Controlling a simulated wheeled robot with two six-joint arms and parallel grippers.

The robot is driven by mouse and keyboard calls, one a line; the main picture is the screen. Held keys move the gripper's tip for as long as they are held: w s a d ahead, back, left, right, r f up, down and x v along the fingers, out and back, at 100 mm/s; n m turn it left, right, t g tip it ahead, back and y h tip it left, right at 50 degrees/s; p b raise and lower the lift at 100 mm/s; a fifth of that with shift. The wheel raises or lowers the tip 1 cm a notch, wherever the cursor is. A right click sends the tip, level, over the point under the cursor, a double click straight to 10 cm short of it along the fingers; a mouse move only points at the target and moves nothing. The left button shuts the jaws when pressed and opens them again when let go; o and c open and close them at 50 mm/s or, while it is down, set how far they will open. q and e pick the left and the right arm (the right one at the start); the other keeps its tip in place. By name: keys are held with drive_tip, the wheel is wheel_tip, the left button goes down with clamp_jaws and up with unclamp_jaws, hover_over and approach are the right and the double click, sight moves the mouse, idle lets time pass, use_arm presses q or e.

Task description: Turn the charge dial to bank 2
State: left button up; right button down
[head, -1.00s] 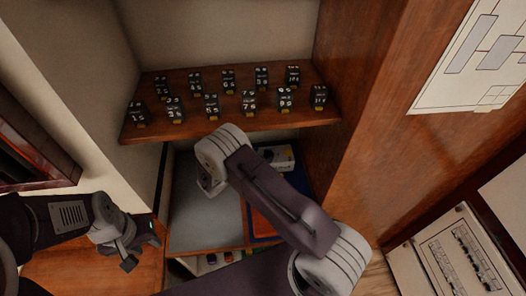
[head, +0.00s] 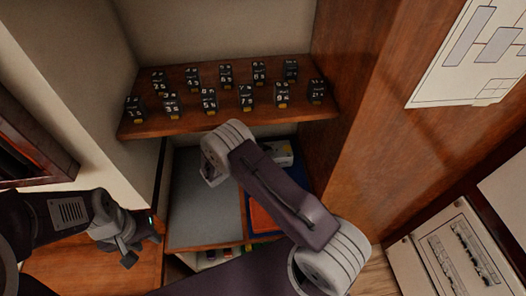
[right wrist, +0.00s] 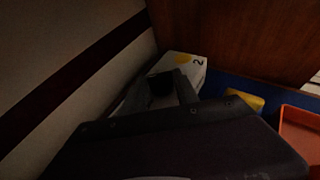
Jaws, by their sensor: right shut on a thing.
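A white box (right wrist: 192,68) with a black 2 and a yellow mark on top stands in the low corner in the right wrist view. A dark dial (right wrist: 160,83) on it sits between the fingers of my right gripper (right wrist: 168,90), which is shut on it. The dial's pointer is hidden, so its setting cannot be read. In the head view the box (head: 281,153) shows partly behind my right arm, which hides my right gripper. My left gripper (head: 141,247) is open and empty at the lower left, away from the box.
A wooden shelf (head: 220,122) above carries two rows of small black numbered blocks (head: 208,100). Below are a grey panel (head: 205,205) and an orange tray (head: 262,212) on blue, beside my right arm. Wooden cabinet walls close in on the right.

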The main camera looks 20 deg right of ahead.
drive_tip(key=m+g+b, duration=0.1)
drive_tip(key=b, duration=0.1)
drive_tip(key=m+g+b, duration=0.2)
drive_tip(key=b, duration=0.1)
drive_tip(key=w+m+g+h+b, duration=0.1)
drive_tip(key=b, duration=0.2)
drive_tip(key=shift+a+f+g, duration=0.15)
drive_tip(key=shift+f+g, duration=0.15)
drive_tip(key=shift+g, duration=0.1)
drive_tip(key=shift+w+r+m+g+b, duration=0.15)
drive_tip(key=shift+m+g+b, duration=0.4)
drive_tip(key=shift+b, duration=0.3)
drive_tip(key=shift+r+m+g+b, duration=0.2)
drive_tip(key=shift+m+g+b, duration=0.05)
drive_tip(key=shift+b, duration=0.1)
drive_tip(key=c, duration=0.9)
unclamp_jaws()
